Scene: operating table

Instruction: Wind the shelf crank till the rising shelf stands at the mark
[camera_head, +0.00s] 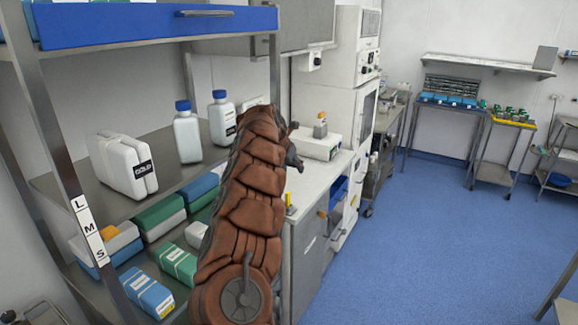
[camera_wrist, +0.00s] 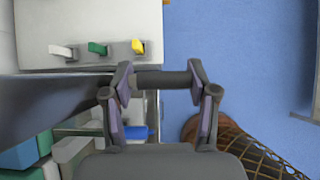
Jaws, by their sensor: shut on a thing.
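In the wrist view my gripper (camera_wrist: 161,80) is shut on a short dark bar (camera_wrist: 162,81), which looks like the crank's handle. The bar lies crosswise between both fingers. A broad dark grey metal piece (camera_wrist: 45,100) runs in from the left towards it; I cannot tell whether it is part of the crank or the rack. In the head view my brown arm hides the crank and most of my gripper. A white strip lettered L, M, S (camera_head: 90,232) is on the rack's front left post. I cannot tell which board is the rising shelf or which mark applies.
A white jug (camera_head: 122,163) and blue-capped bottles (camera_head: 187,135) stand on the rack's middle shelf, with boxes below. A white counter (camera_head: 312,185) is right of my arm. White, green (camera_wrist: 97,48) and yellow levers show close by in the wrist view. Blue floor (camera_head: 420,240) is open at right.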

